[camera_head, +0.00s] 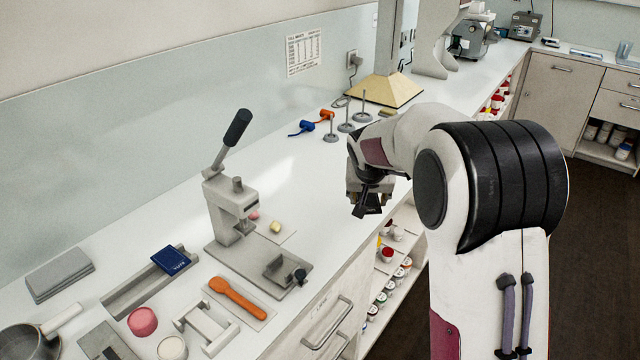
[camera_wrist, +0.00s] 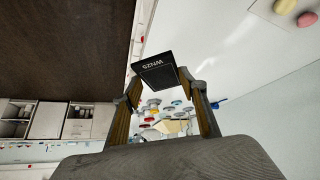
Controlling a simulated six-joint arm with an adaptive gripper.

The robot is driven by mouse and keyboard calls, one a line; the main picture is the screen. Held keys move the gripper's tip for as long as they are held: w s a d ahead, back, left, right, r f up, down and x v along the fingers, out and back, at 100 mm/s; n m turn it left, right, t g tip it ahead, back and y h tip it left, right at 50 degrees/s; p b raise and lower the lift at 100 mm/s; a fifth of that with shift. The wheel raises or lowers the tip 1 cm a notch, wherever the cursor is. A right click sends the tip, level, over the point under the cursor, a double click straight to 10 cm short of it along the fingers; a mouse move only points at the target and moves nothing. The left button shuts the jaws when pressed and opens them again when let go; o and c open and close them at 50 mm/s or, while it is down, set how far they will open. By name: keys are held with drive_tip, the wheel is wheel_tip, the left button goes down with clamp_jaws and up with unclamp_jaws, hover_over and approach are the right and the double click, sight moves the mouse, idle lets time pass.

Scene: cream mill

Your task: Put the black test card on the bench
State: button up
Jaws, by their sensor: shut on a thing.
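The black test card (camera_head: 366,208) hangs below my gripper (camera_head: 369,190) in the head view, near the front edge of the white bench (camera_head: 310,185). The card appears to be held above the bench's front edge, with bench top to the right and dark floor to the left in the wrist view. The exact height is hard to tell.
A lever press (camera_head: 233,205) stands on the bench, with an orange spoon (camera_head: 238,297) and a blue card in a grey rail (camera_head: 171,261) nearby. Thin stands (camera_head: 345,124) and blue and orange items are at the back. The bench between press and stands is clear.

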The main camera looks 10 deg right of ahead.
drive_tip(key=w+a+f, duration=0.1)
drive_tip(key=w+a, duration=0.3)
drive_tip(key=w, duration=0.5)
drive_tip(key=w+a+f+n+y, duration=0.1)
drive_tip(key=w+a, duration=0.4)
drive_tip(key=w, duration=0.4)
drive_tip(key=shift+w, duration=0.15)
drive_tip(key=shift+f, duration=0.15)
idle(0.3)
drive_tip(key=shift+f, duration=1.9)
drive_tip(key=shift+f, duration=2.05)
drive_tip(key=shift+f, duration=0.1)
